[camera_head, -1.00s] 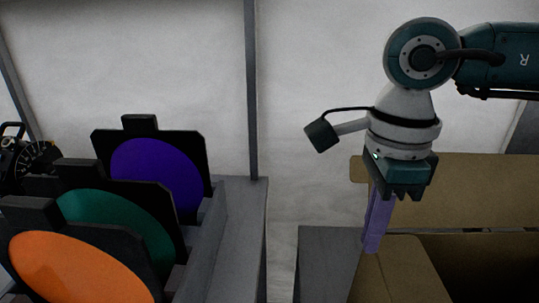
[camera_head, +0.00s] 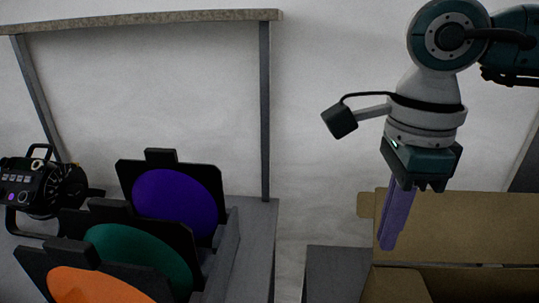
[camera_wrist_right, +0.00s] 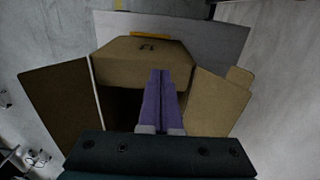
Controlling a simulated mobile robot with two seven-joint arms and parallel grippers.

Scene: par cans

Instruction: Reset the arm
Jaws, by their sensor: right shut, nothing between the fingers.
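My right arm comes in from the right in the head view. Its gripper (camera_head: 388,246) points down, with long purple fingers shut together and nothing between them. It is above the left part of an open cardboard box (camera_head: 470,228). In the right wrist view the shut fingers (camera_wrist_right: 160,72) point over the box, whose flaps (camera_wrist_right: 218,103) stand open around a dark inside. How far the fingertips are from the box is hard to tell. My left gripper is not in view.
At left, framed discs in purple (camera_head: 175,200), green (camera_head: 135,257) and orange (camera_head: 95,287) stand upright in black holders on a grey shelf unit (camera_head: 258,225). A grey surface (camera_head: 335,270) lies left of the box.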

